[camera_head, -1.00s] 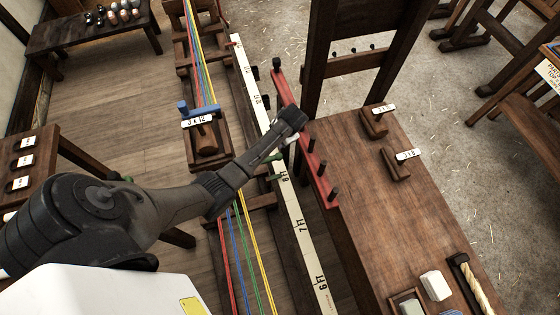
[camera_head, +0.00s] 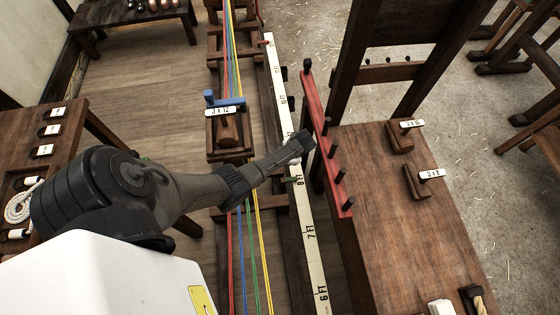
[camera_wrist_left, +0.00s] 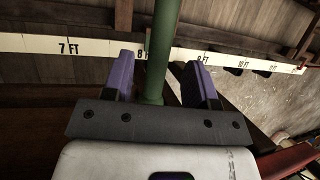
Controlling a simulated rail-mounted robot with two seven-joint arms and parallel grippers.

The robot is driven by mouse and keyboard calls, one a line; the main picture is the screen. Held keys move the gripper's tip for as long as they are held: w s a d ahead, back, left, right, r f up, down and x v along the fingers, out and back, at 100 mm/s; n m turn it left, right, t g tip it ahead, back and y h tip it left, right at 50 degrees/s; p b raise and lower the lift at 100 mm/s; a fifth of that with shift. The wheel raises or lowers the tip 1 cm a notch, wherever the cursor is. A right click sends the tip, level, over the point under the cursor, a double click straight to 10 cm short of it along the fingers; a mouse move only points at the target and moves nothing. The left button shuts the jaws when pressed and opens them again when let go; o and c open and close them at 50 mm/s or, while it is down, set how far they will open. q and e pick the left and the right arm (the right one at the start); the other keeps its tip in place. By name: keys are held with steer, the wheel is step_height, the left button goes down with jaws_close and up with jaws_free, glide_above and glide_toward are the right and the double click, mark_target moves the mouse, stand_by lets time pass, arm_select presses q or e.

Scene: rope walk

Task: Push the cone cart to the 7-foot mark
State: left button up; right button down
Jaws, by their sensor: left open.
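The cone cart (camera_head: 213,153), dark wood with a rounded wooden block, a blue top piece and a "3 x 12" label, sits on the rope track in the head view. A white measuring rail (camera_head: 318,268) runs to its right; the 7 FT mark (camera_head: 310,231) is nearer me than the 8 mark. My left gripper (camera_head: 308,141) is above the rail, right of the cart. In the left wrist view its purple fingers (camera_wrist_left: 160,82) are open on either side of a green post (camera_wrist_left: 160,50) near 8 FT. I cannot tell whether they touch it or how it joins the cart.
Red, blue, green and yellow ropes (camera_head: 248,260) run along the track. A red pegged bar (camera_head: 313,105) and a wooden bench (camera_head: 390,230) stand close right of the rail. A side table (camera_head: 75,115) is at left. Bare floor (camera_head: 160,90) lies left of the track.

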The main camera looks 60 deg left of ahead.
arm_select(q)
steer(key=shift+b+x, duration=0.4)
steer(key=shift+x, duration=1.4)
steer(key=shift+c, duration=0.2)
jaws_close()
